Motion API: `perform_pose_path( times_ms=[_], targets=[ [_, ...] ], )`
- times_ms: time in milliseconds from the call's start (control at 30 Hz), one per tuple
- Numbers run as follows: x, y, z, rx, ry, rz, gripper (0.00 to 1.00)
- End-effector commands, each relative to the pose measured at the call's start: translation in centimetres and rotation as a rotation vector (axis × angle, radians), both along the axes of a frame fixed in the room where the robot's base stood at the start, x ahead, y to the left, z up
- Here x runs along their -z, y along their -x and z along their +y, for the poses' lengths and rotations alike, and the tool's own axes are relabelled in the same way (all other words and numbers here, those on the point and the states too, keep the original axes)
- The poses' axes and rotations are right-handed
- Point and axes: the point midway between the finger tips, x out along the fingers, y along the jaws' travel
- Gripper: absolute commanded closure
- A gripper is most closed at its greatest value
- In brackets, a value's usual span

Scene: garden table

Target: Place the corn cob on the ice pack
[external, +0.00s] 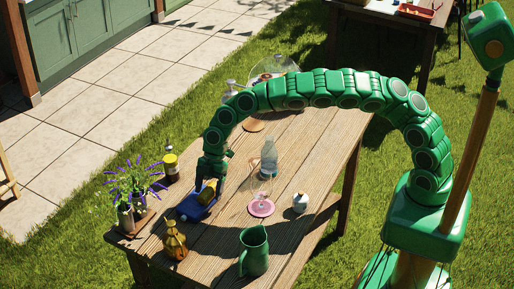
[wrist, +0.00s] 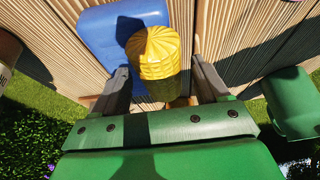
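The blue ice pack (external: 188,209) lies flat on the wooden table, near its left end; it also shows in the wrist view (wrist: 97,38). The yellow corn cob (external: 207,191) is over the ice pack's right part, and the wrist view shows it (wrist: 156,55) overlapping the blue surface. Whether its whole underside touches the pack is hidden. My gripper (external: 209,184) points down at the corn cob. In the wrist view its two fingers (wrist: 158,78) stand either side of the cob, with a visible gap on the right and a narrower one on the left.
A green pitcher (external: 254,251), an amber bottle (external: 175,241) and a vase with purple flowers (external: 125,218) stand near the ice pack. The table's left edge is close.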

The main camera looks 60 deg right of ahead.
Motion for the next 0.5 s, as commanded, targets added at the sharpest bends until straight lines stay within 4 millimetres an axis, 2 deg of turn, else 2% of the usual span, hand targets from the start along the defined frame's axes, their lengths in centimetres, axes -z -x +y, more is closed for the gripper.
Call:
perform_pose_path(
  times_ms=[267,500],
  targets=[
    [-0.1,0.0,0.0,0.0,0.0,0.0,0.26],
    [-1.3,0.0,-0.4,0.0,0.001,-0.001,0.26]
  ],
)
